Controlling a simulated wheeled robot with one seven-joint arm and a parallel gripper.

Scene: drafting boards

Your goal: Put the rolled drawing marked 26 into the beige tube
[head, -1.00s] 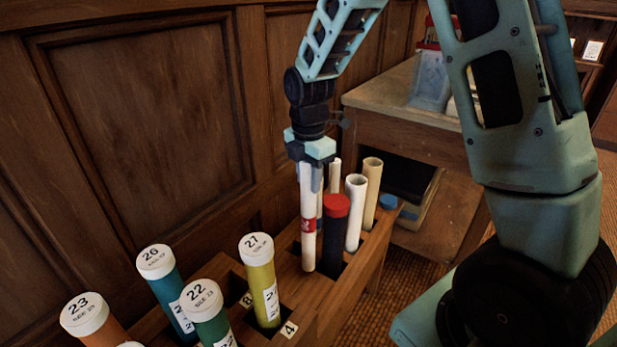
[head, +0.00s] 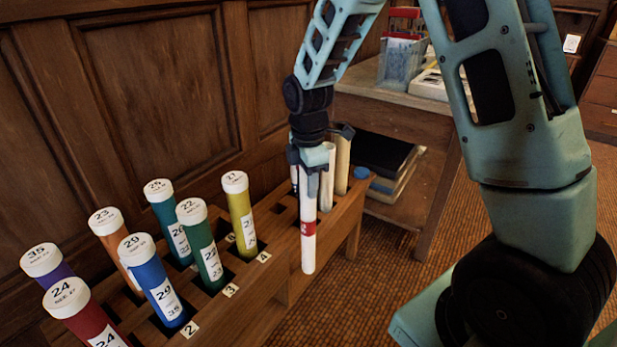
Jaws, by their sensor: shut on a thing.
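My gripper (head: 314,165) is shut on the upper end of a white rolled drawing (head: 308,245) with a red band. The roll hangs nearly upright in front of the wooden rack, its lower end free; I cannot read the mark on the band. The beige tube (head: 342,165) stands open-topped at the rack's far right end, behind and right of the roll. My gripper partly covers its top. A paler tube (head: 326,180) stands just left of it, partly hidden by the gripper.
The wooden rack (head: 272,284) holds several capped, numbered tubes at left, including a teal one (head: 163,212) and a yellow one (head: 240,215). A wooden panel wall (head: 150,90) runs behind. A side table (head: 385,108) with trays and books stands beyond.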

